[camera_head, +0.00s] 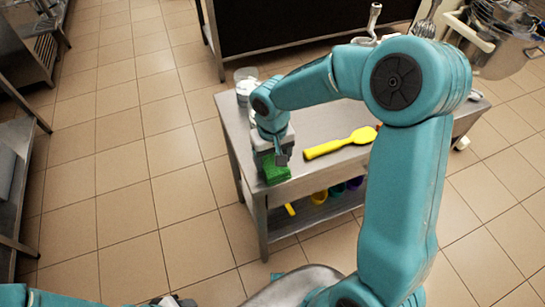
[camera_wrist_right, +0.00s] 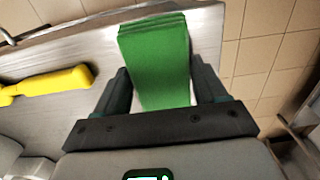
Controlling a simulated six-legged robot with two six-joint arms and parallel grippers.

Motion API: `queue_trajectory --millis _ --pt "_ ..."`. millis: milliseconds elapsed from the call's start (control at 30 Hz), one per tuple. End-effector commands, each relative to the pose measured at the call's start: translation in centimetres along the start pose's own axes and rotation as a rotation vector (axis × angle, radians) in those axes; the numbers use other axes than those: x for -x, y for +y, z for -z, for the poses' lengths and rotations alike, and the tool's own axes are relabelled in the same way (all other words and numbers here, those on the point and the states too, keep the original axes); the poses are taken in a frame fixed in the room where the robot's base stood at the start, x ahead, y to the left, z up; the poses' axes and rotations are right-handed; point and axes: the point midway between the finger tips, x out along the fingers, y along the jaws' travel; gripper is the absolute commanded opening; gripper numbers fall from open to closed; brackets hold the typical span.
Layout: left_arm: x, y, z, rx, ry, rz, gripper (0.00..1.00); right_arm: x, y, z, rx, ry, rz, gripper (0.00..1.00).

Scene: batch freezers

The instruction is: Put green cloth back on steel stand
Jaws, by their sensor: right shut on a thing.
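The green cloth (camera_head: 276,169) is a folded green pad at the front left corner of the steel stand (camera_head: 232,133). My right gripper (camera_head: 277,157) points down and is shut on the cloth. In the right wrist view the cloth (camera_wrist_right: 155,55) sticks out between the two dark fingers (camera_wrist_right: 160,88), with the stand's grey top (camera_wrist_right: 75,45) behind it. I cannot tell whether the cloth touches the top. Part of what looks like my left gripper (camera_head: 170,300) shows at the bottom edge; its fingers are not clear.
A yellow spatula (camera_head: 340,143) lies on the stand, right of the cloth. Clear and white containers (camera_head: 246,85) stand at its back left. Coloured items (camera_head: 320,197) sit on the lower shelf. Tiled floor (camera_head: 120,190) is open to the left.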

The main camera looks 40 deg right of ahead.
Motion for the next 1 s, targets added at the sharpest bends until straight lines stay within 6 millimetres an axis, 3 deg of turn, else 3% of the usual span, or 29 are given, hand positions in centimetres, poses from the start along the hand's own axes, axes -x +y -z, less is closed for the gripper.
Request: queue_trajectory --millis 400,433,500,800,1000 --pt "-0.5 -0.2 0.0 0.0 0.0 0.0 0.43 -0.8 0.0 0.0 0.0 0.001 0.0 0.43" --pt "-0.3 -0.1 0.0 0.0 0.0 0.0 0.43 -0.6 0.0 0.0 0.0 0.001 0.0 0.81" --pt "-0.3 -0.1 0.0 0.0 0.0 0.0 0.43 -0.5 0.0 0.0 0.0 0.001 0.0 0.97" --pt "-0.1 0.0 0.0 0.0 0.0 0.0 0.43 -0.3 0.0 0.0 0.0 0.001 0.0 0.97" --pt "0.3 0.1 0.0 0.0 0.0 0.0 0.43 2.7 0.0 0.2 0.001 0.007 0.0 0.97"
